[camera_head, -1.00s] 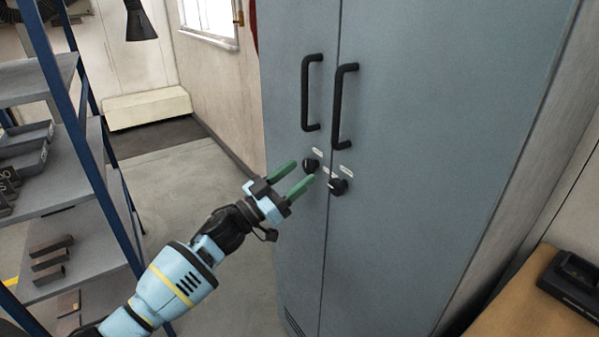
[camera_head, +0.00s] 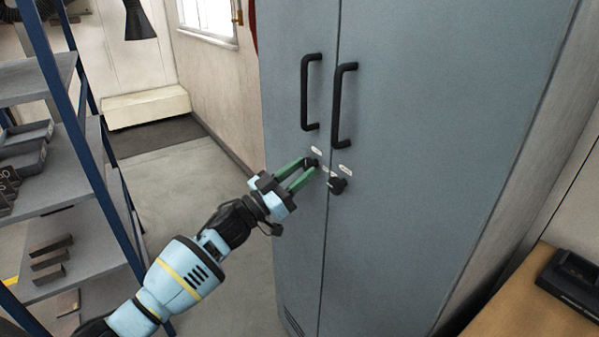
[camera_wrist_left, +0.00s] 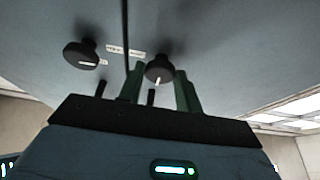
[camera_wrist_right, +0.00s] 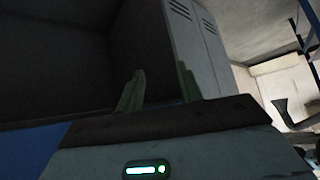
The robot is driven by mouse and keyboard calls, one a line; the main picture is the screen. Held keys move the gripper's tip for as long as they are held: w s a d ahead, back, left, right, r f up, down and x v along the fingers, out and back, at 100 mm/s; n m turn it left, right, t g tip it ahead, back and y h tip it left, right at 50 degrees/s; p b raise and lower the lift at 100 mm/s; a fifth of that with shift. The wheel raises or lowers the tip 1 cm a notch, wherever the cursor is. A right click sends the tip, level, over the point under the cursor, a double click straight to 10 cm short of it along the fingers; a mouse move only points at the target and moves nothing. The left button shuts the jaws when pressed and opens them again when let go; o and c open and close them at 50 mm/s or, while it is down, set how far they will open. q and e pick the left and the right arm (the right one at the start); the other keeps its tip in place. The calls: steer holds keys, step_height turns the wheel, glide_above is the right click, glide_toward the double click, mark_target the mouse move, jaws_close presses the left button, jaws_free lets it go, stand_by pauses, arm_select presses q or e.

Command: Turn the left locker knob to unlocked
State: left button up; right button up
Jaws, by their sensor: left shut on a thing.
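The grey locker (camera_head: 420,150) has two doors, each with a black bar handle and a black knob. The left locker knob (camera_head: 313,163) is partly hidden by my fingertips in the head view. My left gripper (camera_head: 311,166) is shut on it, with green fingers on either side. In the left wrist view the left knob (camera_wrist_left: 159,70) sits between the fingers (camera_wrist_left: 162,78), and its white mark shows. The right locker knob (camera_head: 338,185) is beside it, free; it also shows in the left wrist view (camera_wrist_left: 82,53). My right gripper (camera_wrist_right: 158,86) has its fingers apart and empty.
A blue-framed shelf rack (camera_head: 98,190) with bins and metal blocks stands at the left. A wooden bench top (camera_head: 530,305) with a black device (camera_head: 575,280) is at the lower right. Open floor (camera_head: 185,185) lies between rack and locker.

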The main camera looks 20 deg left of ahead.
arm_select(q)
steer(key=shift+m, duration=0.4)
steer(key=m+g+h, duration=0.1)
steer(key=m, duration=0.1)
steer(key=m+g+h, duration=0.1)
steer(key=m, duration=0.2)
steer(key=shift+w+a+m+g, duration=0.15)
steer(key=shift+a+m+g, duration=0.05)
steer(key=shift+m+g, duration=0.1)
steer(key=m+g, duration=0.1)
steer(key=m, duration=0.2)
steer(key=m+g+h, duration=0.1)
steer(key=m, duration=0.2)
steer(key=shift+w+a+r+g, duration=0.1)
steer(key=shift+r+g, duration=0.05)
steer(key=shift+g, duration=0.25)
steer(key=m, duration=0.2)
steer(key=m+g, duration=0.1)
steer(key=m, duration=0.1)
steer(key=m+g, duration=0.1)
steer(key=m, duration=0.1)
steer(key=shift+r, duration=0.3)
steer(key=m+g+y, duration=0.1)
steer(key=m, duration=0.2)
steer(key=shift+m+p, duration=0.3)
arm_select(e)
steer(key=shift+w+d+r, duration=0.1)
steer(key=shift+w+r, duration=0.3)
steer(key=shift+r, duration=0.05)
steer(key=shift+s, duration=0.1)
